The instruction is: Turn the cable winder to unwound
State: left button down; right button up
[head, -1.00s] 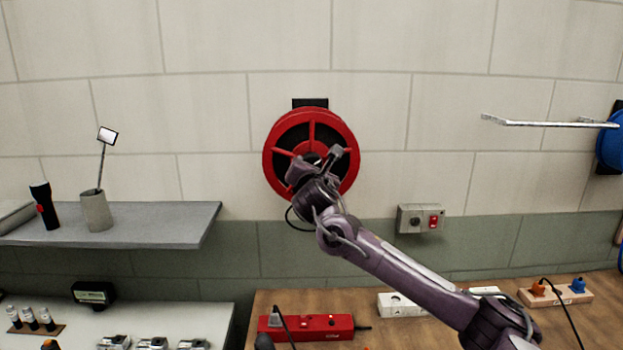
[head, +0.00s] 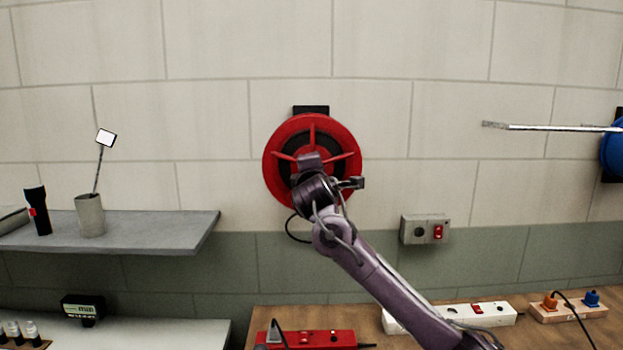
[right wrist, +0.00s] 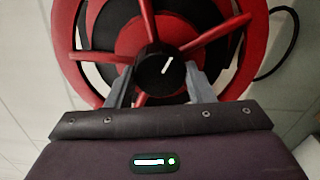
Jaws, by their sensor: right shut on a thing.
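The red cable winder (head: 340,135) is mounted on the wall in the middle of the head view, with a red rim, red spokes and a dark cable wound inside. In the right wrist view the winder's black central knob (right wrist: 157,72) with a white mark sits between my right gripper's fingers (right wrist: 158,88). The right gripper, seen from behind in the head view (head: 310,165), is shut on the knob and covers the winder's lower middle. A black cable end (head: 290,230) hangs in a loop below the winder. My left gripper is not in view.
A grey shelf (head: 160,230) with a torch and a cup is at left. A grey switch box (head: 425,229) is on the wall at right. Red (head: 310,339) and white (head: 495,313) power strips lie on the wooden bench below. A metal bar (head: 550,127) juts out at upper right.

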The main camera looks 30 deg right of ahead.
jog(key=shift+s+d+f+m+b, duration=0.1)
jog(key=shift+m+b, duration=0.75)
jog(key=shift+m, duration=7.1)
jog(key=shift+d+f+m+b, duration=0.1)
jog(key=shift+m+b, duration=0.7)
jog(key=shift+m, duration=7.15)
jog(key=shift+r, duration=0.1)
jog(key=o, duration=1)
jog(key=shift+r, duration=0.1)
